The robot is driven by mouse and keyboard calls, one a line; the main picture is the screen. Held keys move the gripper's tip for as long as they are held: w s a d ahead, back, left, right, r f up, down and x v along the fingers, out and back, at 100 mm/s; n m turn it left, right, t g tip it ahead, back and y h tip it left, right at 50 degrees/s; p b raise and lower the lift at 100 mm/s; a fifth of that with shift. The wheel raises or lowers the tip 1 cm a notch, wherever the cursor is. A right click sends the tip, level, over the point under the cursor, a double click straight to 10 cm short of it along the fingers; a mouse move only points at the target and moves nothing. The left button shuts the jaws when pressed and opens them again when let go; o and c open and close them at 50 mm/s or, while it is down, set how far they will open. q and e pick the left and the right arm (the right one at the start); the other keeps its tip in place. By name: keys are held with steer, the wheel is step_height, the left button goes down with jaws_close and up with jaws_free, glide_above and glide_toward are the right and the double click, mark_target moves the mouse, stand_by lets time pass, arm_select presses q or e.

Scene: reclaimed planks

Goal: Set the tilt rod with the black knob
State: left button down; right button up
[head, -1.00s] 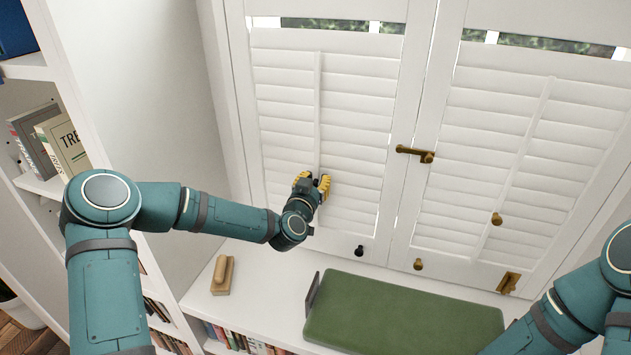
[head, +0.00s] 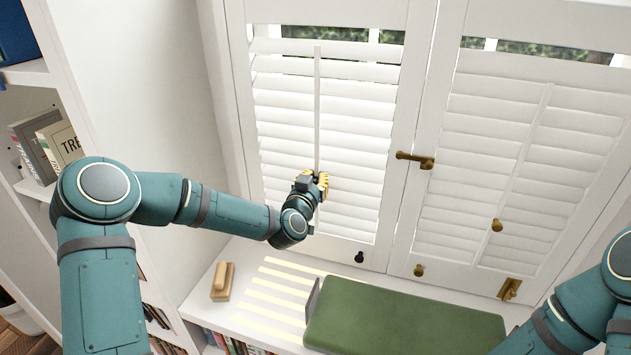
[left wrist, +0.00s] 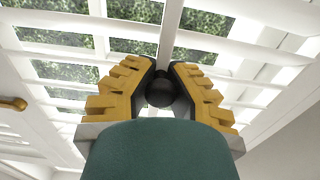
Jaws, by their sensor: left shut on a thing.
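The tilt rod (head: 317,110) is a thin white upright bar on the left shutter (head: 325,140). Its black knob (left wrist: 160,92) shows in the left wrist view between yellow-padded fingers. My left gripper (head: 316,180) is shut on the knob, low on the rod; the gripper also shows in the left wrist view (left wrist: 161,85). The left shutter's slats stand open, with greenery showing through the gaps in the wrist view. In the head view the knob is mostly hidden by the gripper. My right arm enters at the lower right, and its gripper is out of view.
The right shutter (head: 530,120) has closed slats, a brass latch (head: 415,159) and a brass knob (head: 497,225). A green cushion (head: 400,315) and a wooden block (head: 222,281) are on the white sill. Bookshelves stand at left.

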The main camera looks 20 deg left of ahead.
arm_select(q)
steer(key=c, duration=0.8)
jaws_free()
steer(key=s, duration=1.2)
steer(key=shift+a, duration=0.2)
